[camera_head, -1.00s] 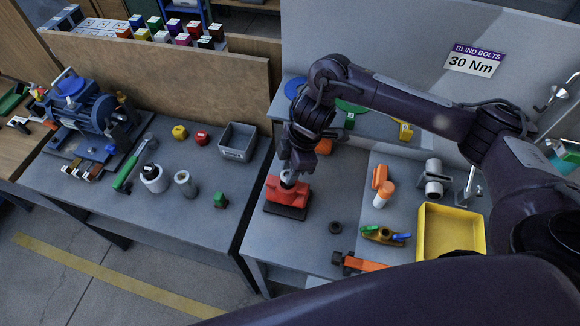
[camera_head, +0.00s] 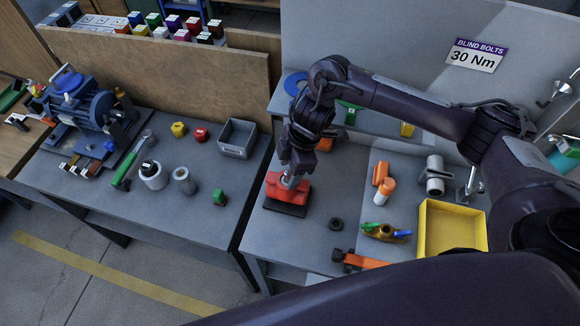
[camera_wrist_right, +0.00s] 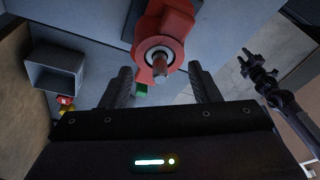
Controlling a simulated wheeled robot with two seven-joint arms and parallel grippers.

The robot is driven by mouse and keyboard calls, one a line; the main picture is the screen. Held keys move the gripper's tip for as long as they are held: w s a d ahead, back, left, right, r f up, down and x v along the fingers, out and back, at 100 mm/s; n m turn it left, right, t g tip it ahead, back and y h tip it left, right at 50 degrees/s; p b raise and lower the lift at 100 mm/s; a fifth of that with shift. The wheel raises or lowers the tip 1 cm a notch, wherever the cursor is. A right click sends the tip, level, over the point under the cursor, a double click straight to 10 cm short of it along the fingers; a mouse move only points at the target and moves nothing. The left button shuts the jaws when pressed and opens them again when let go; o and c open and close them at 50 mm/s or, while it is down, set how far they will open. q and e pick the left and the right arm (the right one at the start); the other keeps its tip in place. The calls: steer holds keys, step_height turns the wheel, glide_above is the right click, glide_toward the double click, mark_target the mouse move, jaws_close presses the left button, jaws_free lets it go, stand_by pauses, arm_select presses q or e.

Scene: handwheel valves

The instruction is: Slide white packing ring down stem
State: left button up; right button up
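The red valve body (camera_head: 288,189) sits on a dark base at the left of the right-hand bench. In the right wrist view, its metal stem (camera_wrist_right: 160,70) points toward the camera. A pale ring (camera_wrist_right: 157,52), seemingly the white packing ring, surrounds the stem near the red body; its exact seating is unclear. My right gripper (camera_wrist_right: 162,88) is open. Its dark fingers are spread either side of the stem, apart from it. In the head view, the right gripper (camera_head: 294,168) is just above the valve. A dark arm end, seemingly my left gripper (camera_wrist_right: 258,68), shows at wrist-view right.
An orange-handled tool (camera_head: 362,261) lies at the front. A grey bin (camera_head: 238,139) stands on the left bench. A gap separates the benches.

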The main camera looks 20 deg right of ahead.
steer(key=v, duration=0.8)
steer(key=shift+f, duration=0.15)
stand_by(0.4)
